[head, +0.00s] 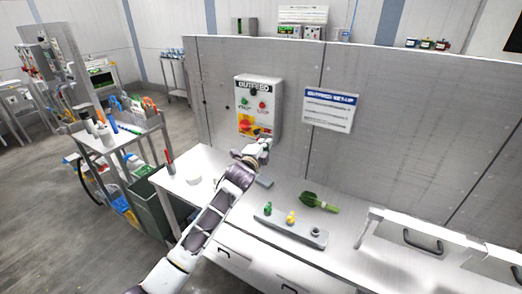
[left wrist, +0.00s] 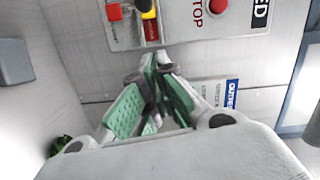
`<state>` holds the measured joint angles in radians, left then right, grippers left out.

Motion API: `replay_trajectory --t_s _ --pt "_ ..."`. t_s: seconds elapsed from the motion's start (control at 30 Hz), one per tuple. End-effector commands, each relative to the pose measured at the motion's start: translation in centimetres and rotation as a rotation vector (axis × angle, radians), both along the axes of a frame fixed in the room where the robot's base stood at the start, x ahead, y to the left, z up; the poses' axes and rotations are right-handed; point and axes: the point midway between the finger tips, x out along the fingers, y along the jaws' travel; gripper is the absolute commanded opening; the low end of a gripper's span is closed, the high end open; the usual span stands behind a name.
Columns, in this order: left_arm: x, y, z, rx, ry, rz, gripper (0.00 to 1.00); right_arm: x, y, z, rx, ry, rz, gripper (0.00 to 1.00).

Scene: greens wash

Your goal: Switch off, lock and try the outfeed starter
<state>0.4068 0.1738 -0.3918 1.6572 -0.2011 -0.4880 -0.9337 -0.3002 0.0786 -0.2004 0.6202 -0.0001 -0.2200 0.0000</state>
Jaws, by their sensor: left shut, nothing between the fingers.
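The outfeed starter (head: 258,92) is a pale box on the grey upright panel, with a green button (head: 245,103), a red stop button (head: 262,105) and a yellow-and-red switch area (head: 246,125) low on its front. My right gripper is not in view.
A grey tray (head: 300,236) on the bench holds small green and yellow pieces and a dark ring. A leafy green bunch (head: 318,202) lies behind it. A grey block (head: 264,182) lies near my arm. A set-up sign (head: 329,110) hangs right of the starter.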

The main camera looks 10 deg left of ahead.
Motion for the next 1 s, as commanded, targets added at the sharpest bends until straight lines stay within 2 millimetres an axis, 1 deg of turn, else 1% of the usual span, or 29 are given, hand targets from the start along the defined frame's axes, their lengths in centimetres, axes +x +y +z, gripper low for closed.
replay_trajectory --t_s 0.2,0.43,1.0 --pt "-1.9 0.4 -0.1 0.002 0.001 0.0 0.0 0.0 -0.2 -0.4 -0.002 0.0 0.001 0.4" --pt "-3.2 0.6 0.0 0.002 0.001 0.0 0.0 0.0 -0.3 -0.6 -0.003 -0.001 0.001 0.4" --pt "-3.6 0.7 -0.1 -0.005 0.006 0.001 0.0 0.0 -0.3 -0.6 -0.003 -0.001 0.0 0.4"
